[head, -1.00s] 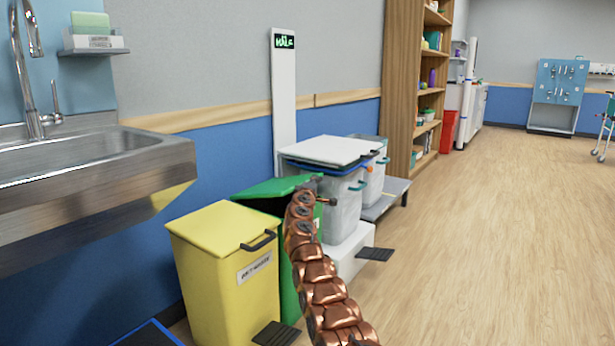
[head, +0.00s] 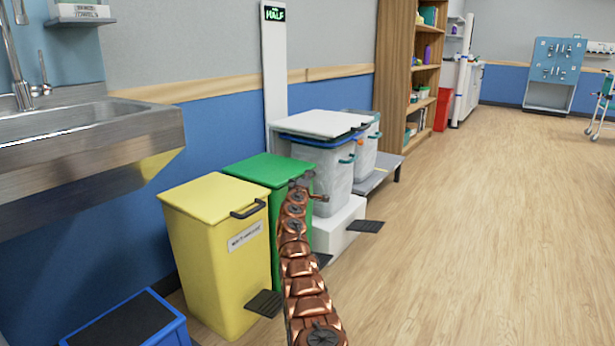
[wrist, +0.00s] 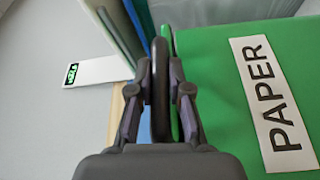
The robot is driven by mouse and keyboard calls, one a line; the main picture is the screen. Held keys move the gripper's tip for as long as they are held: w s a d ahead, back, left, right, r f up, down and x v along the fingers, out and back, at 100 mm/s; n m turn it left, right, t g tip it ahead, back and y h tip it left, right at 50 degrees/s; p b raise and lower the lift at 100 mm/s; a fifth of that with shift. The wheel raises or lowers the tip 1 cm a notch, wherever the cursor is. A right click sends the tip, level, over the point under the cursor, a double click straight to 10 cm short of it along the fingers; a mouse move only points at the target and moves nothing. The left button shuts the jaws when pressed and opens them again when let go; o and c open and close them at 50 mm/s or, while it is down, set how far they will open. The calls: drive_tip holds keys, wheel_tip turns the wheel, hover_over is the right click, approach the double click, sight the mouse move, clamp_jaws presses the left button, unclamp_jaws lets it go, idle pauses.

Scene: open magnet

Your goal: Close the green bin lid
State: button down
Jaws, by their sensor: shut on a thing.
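The green bin (head: 297,225) stands between the yellow bin and the white-lidded bins in the head view. Its green lid (head: 262,169) lies flat on top, level with the bin's rim as far as I can see. My gripper (head: 303,184) is at the lid's front right edge. In the wrist view my gripper (wrist: 160,95) is shut on a dark handle (wrist: 160,80), with the fingers on either side of it. The green front with a PAPER label (wrist: 272,95) fills the right of that view. My arm hides part of the bin's front.
A yellow bin (head: 222,260) with a closed lid stands close on the left. Grey bins (head: 325,170) stand behind on a white step, with a dark pedal (head: 365,226) in front. The wooden floor to the right is clear.

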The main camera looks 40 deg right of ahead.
drive_tip(key=shift+f, duration=0.35)
drive_tip(key=shift+d+f, duration=0.1)
drive_tip(key=shift+f, duration=0.15)
drive_tip(key=c, duration=1.1)
unclamp_jaws()
drive_tip(key=shift+r, duration=0.1)
drive_tip(key=shift+r, duration=0.2)
